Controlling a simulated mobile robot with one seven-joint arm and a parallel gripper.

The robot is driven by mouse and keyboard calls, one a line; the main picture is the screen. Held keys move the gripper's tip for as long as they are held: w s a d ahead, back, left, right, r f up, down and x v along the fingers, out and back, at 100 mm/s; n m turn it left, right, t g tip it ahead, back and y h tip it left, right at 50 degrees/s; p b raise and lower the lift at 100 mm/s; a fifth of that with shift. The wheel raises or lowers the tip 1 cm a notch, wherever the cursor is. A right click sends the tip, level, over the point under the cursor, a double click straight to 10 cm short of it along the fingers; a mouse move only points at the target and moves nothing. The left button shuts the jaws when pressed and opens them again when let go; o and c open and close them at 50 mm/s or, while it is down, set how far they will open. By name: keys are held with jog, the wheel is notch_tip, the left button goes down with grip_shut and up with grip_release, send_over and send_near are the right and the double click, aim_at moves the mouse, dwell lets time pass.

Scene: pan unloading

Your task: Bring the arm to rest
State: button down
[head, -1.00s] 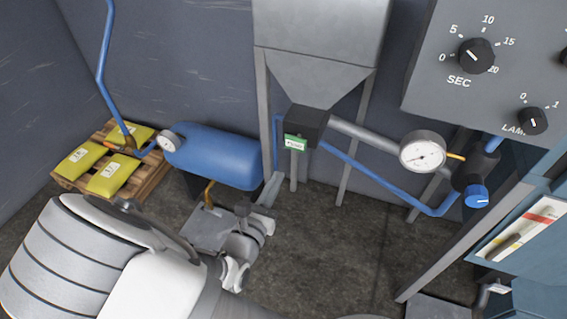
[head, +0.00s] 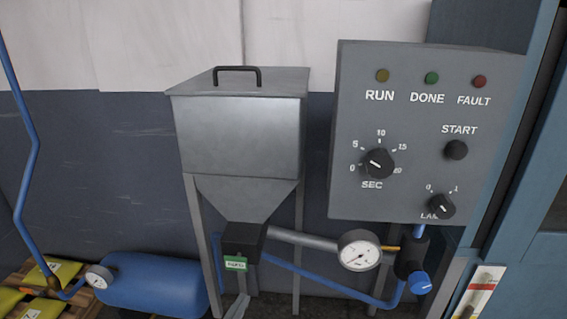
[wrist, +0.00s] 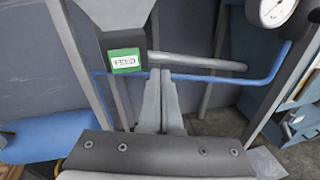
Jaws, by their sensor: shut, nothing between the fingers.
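My gripper (wrist: 160,100) shows in the wrist view, its two grey fingers side by side, shut and empty. The fingers point toward the hopper stand's lower part, just right of the black box with the green FEED label (wrist: 124,61). I cannot tell whether they touch anything. The same label (head: 236,264) is there under the grey hopper (head: 240,135).
A control box (head: 425,130) with lamps and knobs hangs at right. A gauge (head: 359,250), blue pipe (head: 325,285) and blue-knobbed valve (head: 418,284) are below it. A blue tank (head: 150,283) and yellow bags (head: 40,272) stand low at left. The floor (wrist: 210,125) shows little.

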jog(key=s+d+r+m+g+h, duration=0.1)
jog(key=s+d+r+m+g, duration=0.15)
jog(key=d+m+g, duration=0.4)
jog(key=s+d+r+m+g, duration=0.2)
jog(key=d+r+m+g, duration=0.15)
jog(key=d+m, duration=0.5)
jog(key=s+d+r+m+g+h, duration=0.1)
jog(key=s+d+r+m+g, duration=0.1)
jog(key=d+r+m+g, duration=0.45)
jog(key=s+d+r+m+t+y+p, duration=0.1)
jog(key=r+m+p, duration=0.4)
jog(key=r, duration=0.5)
jog(key=s+d+r+m+t+y+p, duration=0.2)
jog(key=s+r+m+t+y+p, duration=0.2)
jog(key=r, duration=0.6)
jog(key=y+p, duration=0.2)
jog(key=p, duration=0.1)
jog(key=shift+s+m+t+p, duration=0.3)
jog(key=shift+s+m+t, duration=0.05)
